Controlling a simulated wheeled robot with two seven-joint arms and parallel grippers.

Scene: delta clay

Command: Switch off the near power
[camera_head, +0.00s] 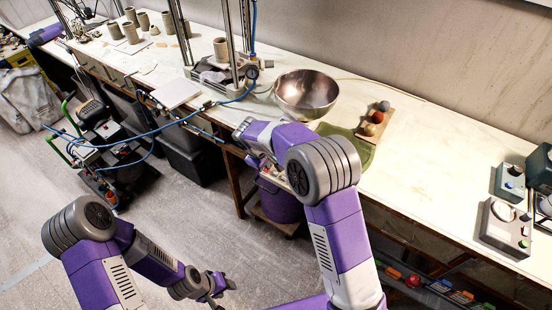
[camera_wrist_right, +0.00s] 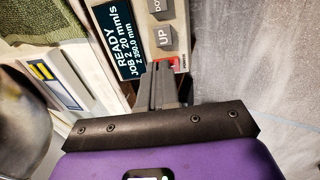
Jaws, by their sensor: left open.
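A pale control panel (camera_wrist_right: 180,35) fills the top middle of the right wrist view. It has a lit display (camera_wrist_right: 128,45) reading READY, a grey UP button (camera_wrist_right: 164,38) and another button above it. A red switch (camera_wrist_right: 174,62) sits at its lower edge, partly covered by my fingers. My right gripper (camera_wrist_right: 163,70) looks shut, its fingers together and its tips at the red switch; I cannot tell whether they touch. In the head view my right arm hides most of that gripper near the bench's front edge. My left gripper (camera_head: 218,290) is open and empty, low over the floor.
The long white bench (camera_head: 420,145) holds a metal bowl (camera_head: 306,94), balls on a wooden board (camera_head: 378,120) and a grey switch box (camera_head: 505,228) at the right. A purple bucket (camera_head: 280,203) stands below. A cart (camera_head: 105,140) and blue hose are left. The floor's middle is clear.

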